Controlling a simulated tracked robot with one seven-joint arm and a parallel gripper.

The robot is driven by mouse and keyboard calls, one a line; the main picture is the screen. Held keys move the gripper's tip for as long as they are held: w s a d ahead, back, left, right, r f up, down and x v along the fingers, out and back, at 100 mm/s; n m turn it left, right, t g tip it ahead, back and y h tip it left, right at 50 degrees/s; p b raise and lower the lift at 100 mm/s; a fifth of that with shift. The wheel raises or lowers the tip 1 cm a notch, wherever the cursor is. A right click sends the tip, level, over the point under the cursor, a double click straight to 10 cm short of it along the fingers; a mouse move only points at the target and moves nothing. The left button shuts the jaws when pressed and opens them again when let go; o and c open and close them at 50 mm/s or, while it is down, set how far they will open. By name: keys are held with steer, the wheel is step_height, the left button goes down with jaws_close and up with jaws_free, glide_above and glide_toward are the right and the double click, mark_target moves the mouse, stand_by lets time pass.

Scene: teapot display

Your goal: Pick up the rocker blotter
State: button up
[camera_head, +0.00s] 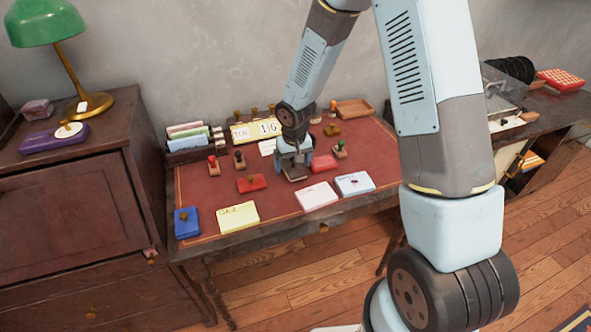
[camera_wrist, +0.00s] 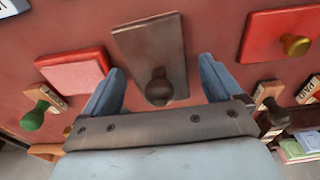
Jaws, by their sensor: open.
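The rocker blotter (camera_wrist: 150,45) is a flat grey-brown block with a dark round knob, lying on the red desk top. In the wrist view it lies between the two blue fingers of my gripper (camera_wrist: 162,88), with its knob close to the palm. A gap shows on each side, and neither finger appears to touch it. In the head view my gripper (camera_head: 294,158) is low over the middle of the desk. The blotter (camera_head: 296,176) shows only partly below it, the rest hidden by my gripper.
A red pad with a brass knob (camera_wrist: 280,35) and another red pad (camera_wrist: 75,72) flank the blotter. A green-knobbed stamp (camera_head: 340,148) stands right. Yellow (camera_head: 238,216), pink (camera_head: 316,195) and blue-white (camera_head: 354,183) pads line the front edge. A calendar (camera_head: 257,129) stands behind.

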steer(key=c, duration=1.3)
steer(key=shift+c, duration=0.2)
steer(key=shift+r, duration=0.1)
steer(key=shift+r, duration=0.2)
step_height(320, 180, up, 2)
steer(key=shift+w+r, duration=0.1)
steer(key=s+d+r, duration=0.9)
steer(key=d+r, duration=0.1)
steer(key=shift+s+d+r, duration=0.15)
steer(key=shift+s+d, duration=0.05)
steer(key=shift+s, duration=0.1)
